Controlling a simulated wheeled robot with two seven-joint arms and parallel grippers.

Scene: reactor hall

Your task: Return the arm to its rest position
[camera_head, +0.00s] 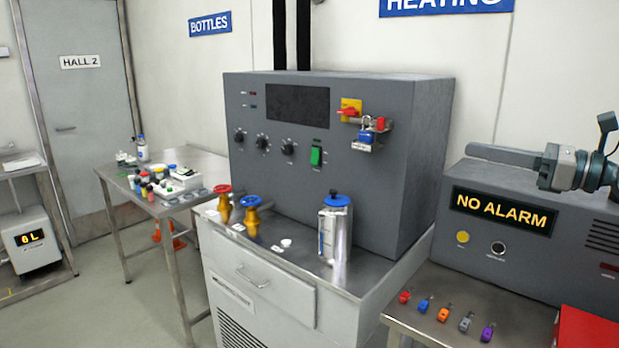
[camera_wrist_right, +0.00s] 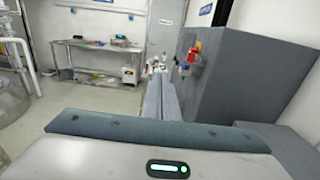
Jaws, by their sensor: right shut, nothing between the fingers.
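My right arm (camera_head: 590,170) comes in from the right edge of the head view. My right gripper (camera_head: 482,152) points left, in front of the grey box with the "NO ALARM" display (camera_head: 503,211), near its top edge. Its long grey fingers lie together with nothing between them. In the right wrist view the shut fingers (camera_wrist_right: 160,92) point away from the camera, beside the large grey cabinet. A padlock with a blue body (camera_head: 365,137) hangs at the red and yellow switch (camera_head: 350,108) on the cabinet front, apart from my gripper. My left gripper is not in view.
A metal bottle with a blue cap (camera_head: 336,232) stands on the steel bench, beside red and blue valves (camera_head: 252,214). Several coloured padlocks (camera_head: 443,313) lie on the right table, near a red object (camera_head: 588,332). A side table (camera_head: 205,158) holds bottles. Floor at left is open.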

